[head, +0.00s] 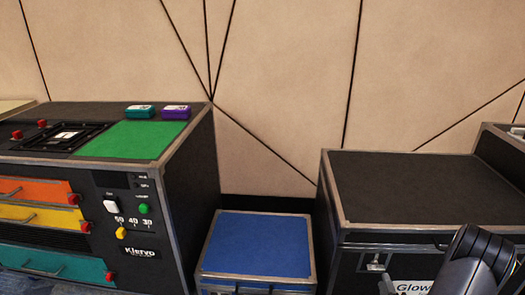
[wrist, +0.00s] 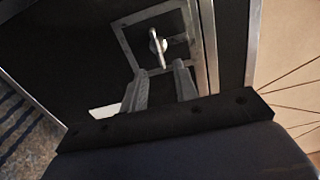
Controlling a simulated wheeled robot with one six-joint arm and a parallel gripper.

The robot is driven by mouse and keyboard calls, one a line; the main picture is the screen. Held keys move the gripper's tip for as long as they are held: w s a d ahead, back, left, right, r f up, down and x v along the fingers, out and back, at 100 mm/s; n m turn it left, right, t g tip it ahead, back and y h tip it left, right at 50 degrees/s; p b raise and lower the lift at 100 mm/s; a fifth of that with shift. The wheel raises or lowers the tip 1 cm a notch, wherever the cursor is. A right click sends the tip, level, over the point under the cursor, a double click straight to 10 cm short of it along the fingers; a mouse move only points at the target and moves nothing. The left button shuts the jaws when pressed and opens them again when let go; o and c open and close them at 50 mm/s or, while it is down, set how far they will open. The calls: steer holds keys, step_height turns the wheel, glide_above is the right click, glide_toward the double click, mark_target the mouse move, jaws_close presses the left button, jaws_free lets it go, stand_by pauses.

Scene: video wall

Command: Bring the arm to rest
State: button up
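My gripper (wrist: 159,70) shows in the wrist view with its two grey fingers apart and nothing between them. Beyond the fingertips is a metal latch (wrist: 157,44) in a recessed plate on a black case. I cannot tell whether the fingers touch the case. In the head view, a dark part of my arm shows at the lower right, in front of the black case (head: 420,190).
A black console (head: 187,160) with a green panel (head: 135,140), coloured drawers and knobs stands at the left. A teal box (head: 140,112) and a purple box (head: 175,112) lie on top. A blue-topped case (head: 258,243) stands in the middle. A beige wall (head: 285,75) closes off the back.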

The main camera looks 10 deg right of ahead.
steer(key=shift+b+x, duration=0.45)
steer(key=shift+x, duration=2)
